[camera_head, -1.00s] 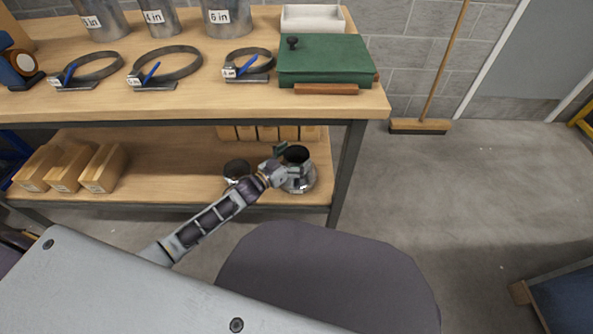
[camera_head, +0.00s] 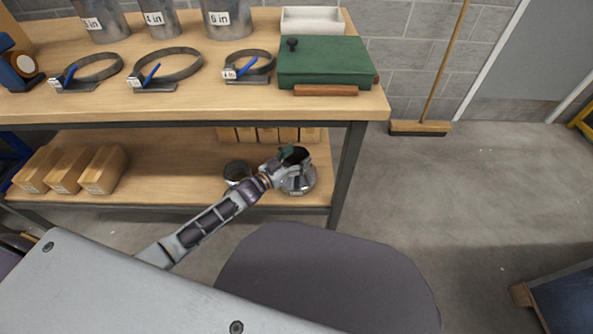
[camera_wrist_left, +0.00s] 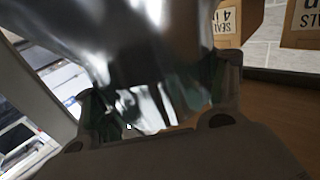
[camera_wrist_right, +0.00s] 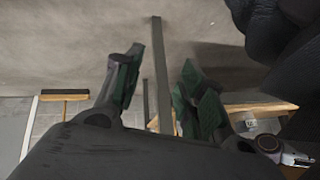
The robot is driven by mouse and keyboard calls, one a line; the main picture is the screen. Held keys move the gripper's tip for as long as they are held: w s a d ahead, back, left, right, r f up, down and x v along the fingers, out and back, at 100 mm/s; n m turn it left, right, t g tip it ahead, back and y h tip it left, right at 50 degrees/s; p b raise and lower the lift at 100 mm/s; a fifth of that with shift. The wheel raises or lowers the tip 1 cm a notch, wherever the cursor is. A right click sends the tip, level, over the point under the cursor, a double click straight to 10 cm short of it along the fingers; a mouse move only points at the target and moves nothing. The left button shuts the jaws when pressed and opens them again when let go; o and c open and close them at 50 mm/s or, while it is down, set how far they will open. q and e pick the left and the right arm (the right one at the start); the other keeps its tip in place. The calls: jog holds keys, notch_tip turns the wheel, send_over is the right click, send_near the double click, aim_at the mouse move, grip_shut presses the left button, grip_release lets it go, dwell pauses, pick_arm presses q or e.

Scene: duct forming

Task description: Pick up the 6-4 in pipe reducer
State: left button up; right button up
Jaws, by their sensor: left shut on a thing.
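A shiny metal reducer (camera_head: 301,183), wide at the bottom and narrower at the top, is at the right end of the bench's lower shelf. It seems upright; I cannot tell whether it touches the shelf. My left gripper (camera_head: 287,160) is shut on its upper part, coming from the left. In the left wrist view the blurred reducer (camera_wrist_left: 140,40) fills the top and middle, between the fingers (camera_wrist_left: 160,100). My right gripper (camera_wrist_right: 160,88) shows only in its wrist view, open and empty, fingers well apart.
Another round metal piece (camera_head: 236,170) stands close left of the reducer. Cartons (camera_head: 70,170) sit on the shelf's left, more boxes (camera_head: 270,134) behind. The bench top (camera_head: 210,105) is above, and a bench leg (camera_head: 346,170) is to the right. Open floor lies right.

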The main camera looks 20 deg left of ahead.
pick_arm(q)
jog(key=c, duration=0.3)
jog(key=shift+c, duration=0.2)
jog(key=shift+r, duration=0.15)
pick_arm(e)
jog(key=shift+r, duration=0.1)
pick_arm(q)
jog(key=shift+r+p, duration=0.3)
jog(key=shift+r, duration=0.15)
notch_tip(320, 180, up, 7)
jog(key=p, duration=0.3)
jog(key=shift+f, duration=0.2)
jog(key=shift+r+p, duration=0.5)
jog(key=shift+r, duration=0.6)
pick_arm(e)
notch_tip(320, 180, up, 9)
jog(key=d+g+h, duration=0.1)
jog(key=d, duration=0.1)
jog(key=shift+s+r+n+g, duration=0.2)
jog(key=shift+s+n+g, duration=0.15)
jog(key=shift+n+g, duration=0.05)
jog(key=shift+d, duration=0.1)
